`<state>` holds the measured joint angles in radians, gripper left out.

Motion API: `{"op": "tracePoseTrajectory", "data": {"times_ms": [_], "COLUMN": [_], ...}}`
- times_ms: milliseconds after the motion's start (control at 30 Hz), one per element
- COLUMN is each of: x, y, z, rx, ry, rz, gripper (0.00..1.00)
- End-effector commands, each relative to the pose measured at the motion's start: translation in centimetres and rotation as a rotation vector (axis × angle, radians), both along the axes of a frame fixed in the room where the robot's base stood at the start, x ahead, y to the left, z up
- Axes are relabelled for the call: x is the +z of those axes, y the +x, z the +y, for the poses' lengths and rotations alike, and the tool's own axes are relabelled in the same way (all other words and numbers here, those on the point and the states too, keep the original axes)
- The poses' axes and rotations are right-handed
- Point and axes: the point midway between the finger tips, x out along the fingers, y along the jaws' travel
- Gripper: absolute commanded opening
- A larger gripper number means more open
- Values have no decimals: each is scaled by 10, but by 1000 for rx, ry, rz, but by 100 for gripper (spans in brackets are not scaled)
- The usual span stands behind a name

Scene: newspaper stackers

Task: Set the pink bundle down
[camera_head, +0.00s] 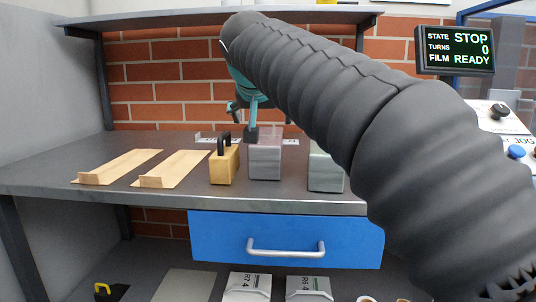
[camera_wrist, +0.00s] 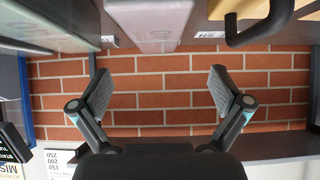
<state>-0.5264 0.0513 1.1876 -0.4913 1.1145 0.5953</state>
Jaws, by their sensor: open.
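The pink bundle (camera_head: 265,160) stands upright on the dark worktop, with a pinkish top and greyer front, between a yellow block and a grey-green bundle. In the wrist view, the pink bundle (camera_wrist: 150,22) shows at the top edge, centred between my fingers but beyond them. My gripper (camera_wrist: 160,92) is open and empty, with brick wall visible between its two dark finger pads. In the head view, my gripper (camera_head: 250,115) is just above and behind the pink bundle's top left, partly hidden by my arm.
The yellow block (camera_head: 223,168) with a black handle stands close left of the bundle. The grey-green bundle (camera_head: 325,170) stands to the right. Two flat tan pieces (camera_head: 172,167) lie farther left. A shelf (camera_head: 215,20) hangs above. The screen (camera_head: 455,51) reads STOP, 0, READY.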

Motion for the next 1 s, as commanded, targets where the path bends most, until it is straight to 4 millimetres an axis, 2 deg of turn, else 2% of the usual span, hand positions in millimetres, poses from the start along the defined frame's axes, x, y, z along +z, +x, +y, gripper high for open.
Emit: {"op": "tracePoseTrajectory", "data": {"times_ms": [33,233,567,833,1000], "x": [-9,-27,-40,-65,-70], "y": [9,34,48,74,82], "z": [-1,-2,-4,-9,-9], "rx": [-2,-1,-1,-1,1], "ry": [-2,-2,-1,-2,-1], "rz": [4,2,1,3,0], "gripper": [100,100,100,100,100]}}
